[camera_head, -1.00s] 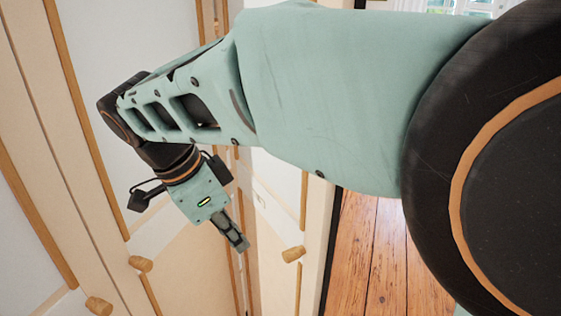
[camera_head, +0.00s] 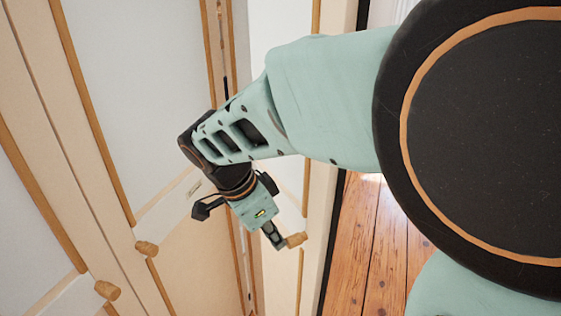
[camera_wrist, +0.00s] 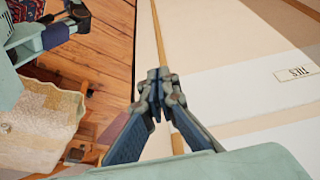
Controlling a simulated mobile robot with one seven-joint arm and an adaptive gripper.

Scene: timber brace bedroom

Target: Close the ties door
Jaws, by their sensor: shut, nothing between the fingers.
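The ties door (camera_head: 283,165) is a cream panel with light wood trim, right of the middle door in the head view. Its label (camera_wrist: 294,74) shows in the wrist view, on the panel right of my gripper. Its round wooden knob (camera_head: 297,240) is just right of my fingertips in the head view. My gripper (camera_head: 277,243) is shut and empty, pointing down beside the knob; touching or apart I cannot tell. In the wrist view, my gripper (camera_wrist: 158,75) overlaps the door's wood-trimmed edge. The door stands at an angle to its neighbour, with a dark gap between them.
Another cream door (camera_head: 165,215) with a knob (camera_head: 147,248) stands left, and a further knob (camera_head: 107,290) is lower left. Plank floor (camera_head: 375,240) lies open to the right, past a dark vertical edge. The wrist view shows a patterned cloth (camera_wrist: 42,115) at left.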

